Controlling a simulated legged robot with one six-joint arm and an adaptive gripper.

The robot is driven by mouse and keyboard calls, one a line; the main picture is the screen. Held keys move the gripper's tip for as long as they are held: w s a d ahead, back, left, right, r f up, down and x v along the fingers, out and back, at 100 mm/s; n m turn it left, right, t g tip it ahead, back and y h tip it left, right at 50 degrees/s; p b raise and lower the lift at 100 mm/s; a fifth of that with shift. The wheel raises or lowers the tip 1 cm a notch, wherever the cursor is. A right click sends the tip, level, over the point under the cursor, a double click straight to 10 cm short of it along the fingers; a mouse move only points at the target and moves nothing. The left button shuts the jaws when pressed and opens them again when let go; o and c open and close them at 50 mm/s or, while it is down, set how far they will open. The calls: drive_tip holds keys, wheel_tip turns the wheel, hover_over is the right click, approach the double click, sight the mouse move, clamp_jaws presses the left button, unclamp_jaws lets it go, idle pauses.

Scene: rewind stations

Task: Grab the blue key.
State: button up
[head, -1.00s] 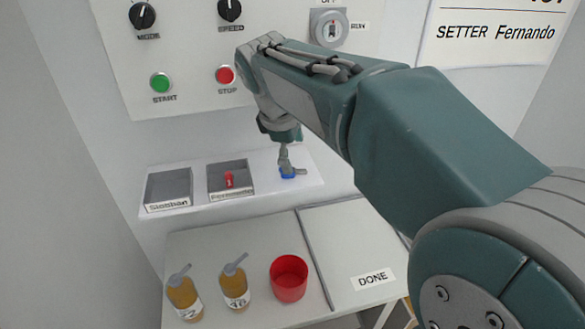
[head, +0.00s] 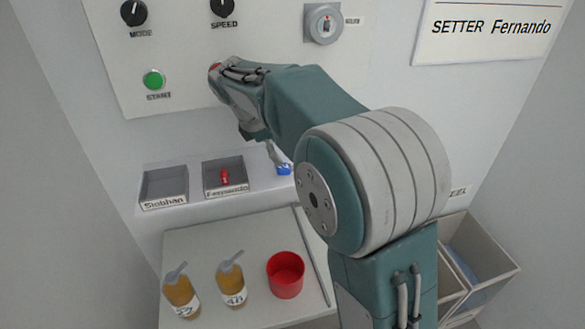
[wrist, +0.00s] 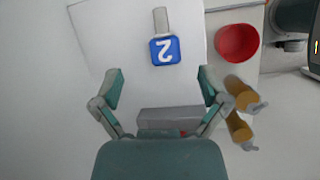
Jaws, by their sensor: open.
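The blue key (head: 284,169) lies on the white shelf (head: 215,205), right of the two small grey trays. In the wrist view the blue key (wrist: 165,51) shows a square blue head marked "2" and a grey shank pointing up the picture. My gripper (wrist: 162,76) is open and empty, its fingers spread wide. The key's head shows ahead of the gap between the fingertips, apart from both fingers. In the head view my wrist hangs just up and left of the key, and the gripper is mostly hidden.
A red key (head: 224,176) lies in the Fernando tray (head: 240,162); the Siobhan tray (head: 165,183) looks empty. Below, a red cup (head: 286,275) and two amber bottles (head: 182,292) (head: 231,284) stand on the table. The button panel (head: 180,45) is close behind my arm.

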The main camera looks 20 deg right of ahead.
drive_tip(key=shift+s+x, duration=0.1)
drive_tip(key=shift+x, duration=1.25)
drive_tip(key=shift+s+x, duration=0.15)
drive_tip(key=shift+x, duration=1.2)
drive_tip(key=shift+f, duration=0.1)
drive_tip(key=c, duration=1.2)
